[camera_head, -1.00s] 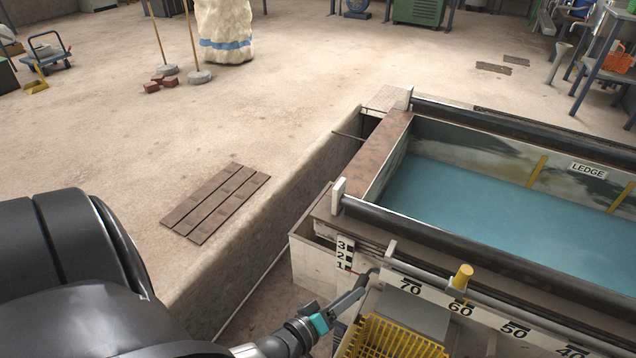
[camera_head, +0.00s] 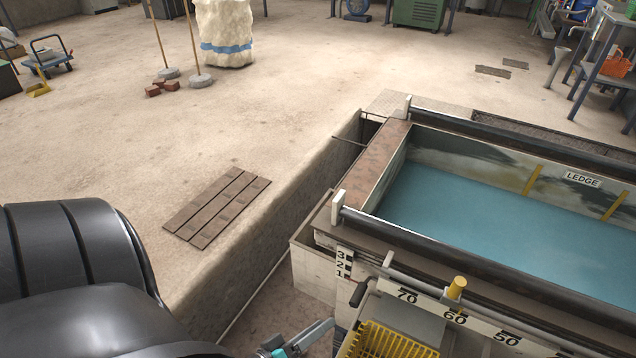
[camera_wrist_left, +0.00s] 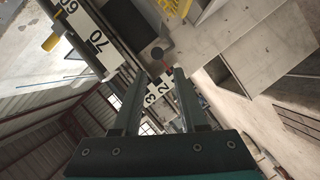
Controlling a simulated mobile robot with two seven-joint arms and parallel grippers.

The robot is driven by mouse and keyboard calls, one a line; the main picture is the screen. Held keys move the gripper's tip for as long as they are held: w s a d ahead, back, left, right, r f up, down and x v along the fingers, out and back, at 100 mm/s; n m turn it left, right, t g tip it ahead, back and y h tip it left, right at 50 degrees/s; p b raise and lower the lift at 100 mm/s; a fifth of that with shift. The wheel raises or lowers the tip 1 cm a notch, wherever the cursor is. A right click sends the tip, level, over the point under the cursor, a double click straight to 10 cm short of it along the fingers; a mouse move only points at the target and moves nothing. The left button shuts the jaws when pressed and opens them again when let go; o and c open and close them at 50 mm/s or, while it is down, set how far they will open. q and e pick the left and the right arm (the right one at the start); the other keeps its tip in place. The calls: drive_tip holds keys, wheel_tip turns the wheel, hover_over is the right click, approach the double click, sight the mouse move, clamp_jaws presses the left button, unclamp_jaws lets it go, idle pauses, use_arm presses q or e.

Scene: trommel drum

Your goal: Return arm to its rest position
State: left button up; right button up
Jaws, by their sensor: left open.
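My left gripper (camera_head: 308,337) is low in the head view, at the bottom edge, mostly cut off by the frame. In the left wrist view its two fingers (camera_wrist_left: 160,76) stand apart with nothing between them. A dark handle (camera_head: 358,294) sticks out at the tank's near left corner, up and right of the gripper and clear of it. The handle's dark round end (camera_wrist_left: 158,53) shows beyond the fingertips in the left wrist view. My right gripper is not in view.
A tank of blue water (camera_head: 470,215) fills the right side, with a numbered scale (camera_head: 480,325), a yellow knob (camera_head: 457,287) and a yellow basket (camera_head: 385,343) at its near edge. A stone-sided pit edge (camera_head: 270,235) runs left of it. The floor (camera_head: 300,110) beyond is mostly open.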

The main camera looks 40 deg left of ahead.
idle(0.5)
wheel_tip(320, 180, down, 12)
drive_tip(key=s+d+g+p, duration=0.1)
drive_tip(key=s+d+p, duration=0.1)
drive_tip(key=p, duration=0.5)
use_arm(q)
drive_tip(key=s+f+m+g+y+p, duration=0.1)
drive_tip(key=s+f+m+g+p, duration=0.2)
drive_tip(key=s+f+m+g, duration=0.2)
drive_tip(key=s+f+m+g+y+p, duration=0.1)
drive_tip(key=s+f+m+g+p, duration=0.2)
drive_tip(key=s, duration=0.9)
wheel_tip(320, 180, down, 3)
drive_tip(key=m+g, duration=0.5)
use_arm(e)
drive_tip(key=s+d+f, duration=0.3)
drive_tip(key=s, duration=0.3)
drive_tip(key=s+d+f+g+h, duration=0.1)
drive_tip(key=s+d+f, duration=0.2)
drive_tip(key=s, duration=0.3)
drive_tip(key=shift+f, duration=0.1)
